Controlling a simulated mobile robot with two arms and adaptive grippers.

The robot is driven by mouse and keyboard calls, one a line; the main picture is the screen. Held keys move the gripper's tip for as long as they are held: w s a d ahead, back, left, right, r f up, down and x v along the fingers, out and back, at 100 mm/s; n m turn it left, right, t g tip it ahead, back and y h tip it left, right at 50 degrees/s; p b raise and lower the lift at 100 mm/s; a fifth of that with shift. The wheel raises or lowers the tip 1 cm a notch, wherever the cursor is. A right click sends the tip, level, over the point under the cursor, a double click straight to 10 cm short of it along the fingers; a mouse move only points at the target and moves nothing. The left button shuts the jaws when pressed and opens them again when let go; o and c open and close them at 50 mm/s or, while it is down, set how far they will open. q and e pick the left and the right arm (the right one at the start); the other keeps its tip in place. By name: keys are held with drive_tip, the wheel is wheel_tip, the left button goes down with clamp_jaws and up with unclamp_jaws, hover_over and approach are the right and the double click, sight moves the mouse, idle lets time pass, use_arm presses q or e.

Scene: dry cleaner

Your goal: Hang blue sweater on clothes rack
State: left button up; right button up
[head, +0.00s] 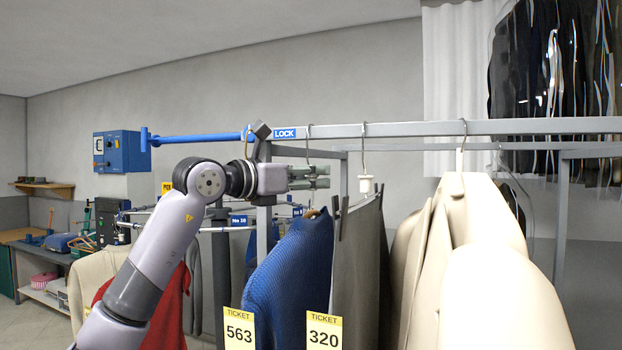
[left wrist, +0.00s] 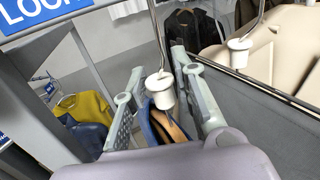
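The blue sweater (head: 292,262) is on a wooden hanger at the left end of the grey clothes rack rail (head: 410,129). The hanger's hook (head: 308,140) reaches up to the rail and appears to be over it. My left gripper (head: 326,177) is just below the rail, above the sweater's shoulder. In the left wrist view, its two fingers (left wrist: 160,84) stand apart on either side of the hanger's white collar (left wrist: 161,90), with gaps visible. Part of the wooden hanger (left wrist: 172,128) and blue cloth shows below the collar. My right gripper is not in view.
Grey trousers (head: 358,260) hang close to the right of the sweater, with cream jackets (head: 470,250) farther right. A blue LOCK bar (head: 200,139) joins the rail's left end. A rack post (head: 263,225) stands just left of the sweater.

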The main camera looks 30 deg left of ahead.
use_arm(q)
drive_tip(key=o, duration=0.4)
drive_tip(key=shift+f, duration=0.15)
drive_tip(key=v, duration=1.2)
drive_tip(key=s+b, duration=0.1)
drive_tip(key=s, duration=0.4)
drive_tip(key=s+b, duration=0.1)
drive_tip(key=s, duration=0.4)
drive_tip(key=s+d+b, duration=0.1)
drive_tip(key=s, duration=0.5)
drive_tip(key=shift+b, duration=0.3)
